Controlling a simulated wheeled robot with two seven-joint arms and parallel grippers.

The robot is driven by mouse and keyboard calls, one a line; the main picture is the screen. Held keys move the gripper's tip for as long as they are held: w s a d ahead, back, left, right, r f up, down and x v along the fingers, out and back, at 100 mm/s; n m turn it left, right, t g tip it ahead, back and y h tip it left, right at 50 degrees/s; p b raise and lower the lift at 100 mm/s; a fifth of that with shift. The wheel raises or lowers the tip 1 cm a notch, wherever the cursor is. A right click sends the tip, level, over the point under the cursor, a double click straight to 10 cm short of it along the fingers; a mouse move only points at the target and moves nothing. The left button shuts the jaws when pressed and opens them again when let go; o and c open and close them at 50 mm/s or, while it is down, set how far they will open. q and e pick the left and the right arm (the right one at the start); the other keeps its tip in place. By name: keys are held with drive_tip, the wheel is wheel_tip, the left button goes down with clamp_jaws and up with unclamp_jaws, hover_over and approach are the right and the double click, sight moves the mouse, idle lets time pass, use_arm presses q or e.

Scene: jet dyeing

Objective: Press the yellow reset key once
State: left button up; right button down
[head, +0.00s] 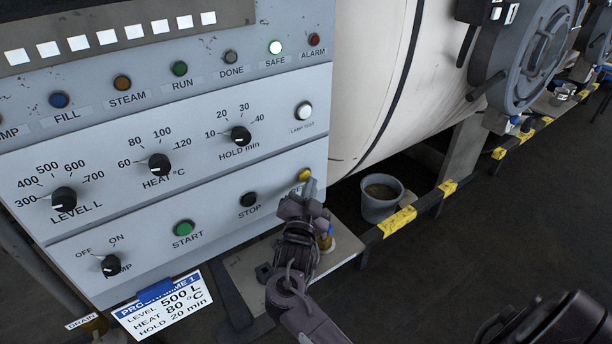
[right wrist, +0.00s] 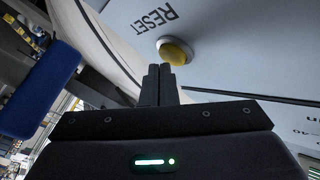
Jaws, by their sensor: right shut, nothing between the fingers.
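The yellow reset key (head: 305,174) is a round button at the lower right of the grey control panel (head: 120,228). In the right wrist view the yellow key (right wrist: 175,52) sits in a pale ring beside the label RESET. My right gripper (head: 310,190) is shut and empty, its fingertips close to the key and covering most of its label in the head view. In the right wrist view the closed fingertips (right wrist: 161,70) reach just short of the key's lower edge in the picture. I cannot tell whether they touch it. My left gripper is not in view.
The black STOP button (head: 249,199) and green START button (head: 184,228) are left of the key. The white lamp test button (head: 304,111) is above it. The SAFE lamp (head: 275,47) is bright. A grey bucket (head: 381,204) stands on the right. A programme card (head: 165,309) hangs below.

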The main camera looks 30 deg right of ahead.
drive_tip(key=shift+s, duration=0.45)
drive_tip(key=shift+s, duration=0.1)
drive_tip(key=s+p, duration=0.2)
drive_tip(key=s, duration=0.1)
drive_tip(key=shift+s+d+r, duration=0.1)
drive_tip(key=shift+d, duration=0.1)
drive_tip(key=shift+s, duration=0.8)
